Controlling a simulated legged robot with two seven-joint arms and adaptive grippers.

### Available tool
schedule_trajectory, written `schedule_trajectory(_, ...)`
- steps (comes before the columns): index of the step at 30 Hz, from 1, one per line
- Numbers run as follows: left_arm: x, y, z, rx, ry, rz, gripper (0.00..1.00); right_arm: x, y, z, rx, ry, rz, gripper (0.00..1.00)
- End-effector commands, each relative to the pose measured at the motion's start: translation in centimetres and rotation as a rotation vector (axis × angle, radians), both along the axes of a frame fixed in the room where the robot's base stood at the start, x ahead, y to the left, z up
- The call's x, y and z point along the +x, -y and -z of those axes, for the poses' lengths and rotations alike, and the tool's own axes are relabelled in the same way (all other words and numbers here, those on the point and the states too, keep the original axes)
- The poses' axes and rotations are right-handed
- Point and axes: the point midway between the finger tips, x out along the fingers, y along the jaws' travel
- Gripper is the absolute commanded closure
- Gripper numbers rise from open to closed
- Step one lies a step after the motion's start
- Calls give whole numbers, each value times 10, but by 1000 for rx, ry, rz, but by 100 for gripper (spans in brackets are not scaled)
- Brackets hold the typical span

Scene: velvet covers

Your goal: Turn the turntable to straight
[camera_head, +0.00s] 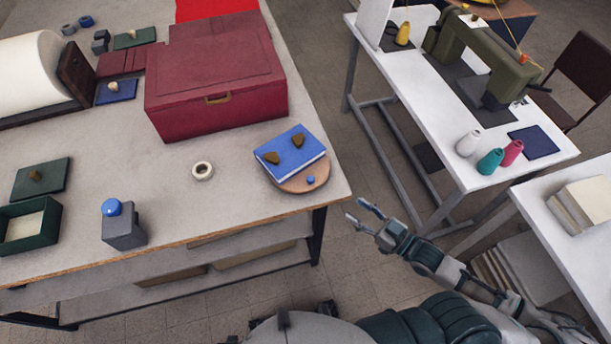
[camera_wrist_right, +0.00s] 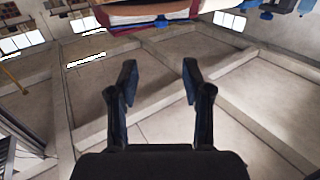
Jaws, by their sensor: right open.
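The turntable (camera_head: 310,183) is a round tan disc near the right front corner of the table. A blue book-like box (camera_head: 287,147) with two brown pieces on top lies on it, tilted relative to the table edge. A small blue knob (camera_head: 310,180) sits on the disc's front rim. My right gripper (camera_head: 362,210) is open and empty, off the table's right edge, to the right of and below the turntable and apart from it. Its two fingers (camera_wrist_right: 158,82) stand apart with nothing between them in the right wrist view. My left gripper is not in view.
A large red box (camera_head: 215,85) stands behind the turntable. A cream ring (camera_head: 203,171) lies to its left. A grey block with a blue cap (camera_head: 122,225) stands at the front. A white table with a sewing machine (camera_head: 480,50) is at right, with open floor between.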

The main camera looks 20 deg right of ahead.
Motion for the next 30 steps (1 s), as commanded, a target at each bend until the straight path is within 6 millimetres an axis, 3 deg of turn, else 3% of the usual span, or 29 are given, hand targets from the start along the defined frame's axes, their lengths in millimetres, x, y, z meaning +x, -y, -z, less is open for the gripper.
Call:
schedule_trajectory(10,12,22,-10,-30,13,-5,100,43,-45,-5,-12,7,-1,51)
schedule_trajectory(22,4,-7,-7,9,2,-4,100,110,-83,-2,-6,3,2,51)
schedule_trajectory(30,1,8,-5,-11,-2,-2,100,133,-100,0,-8,1,1,51)
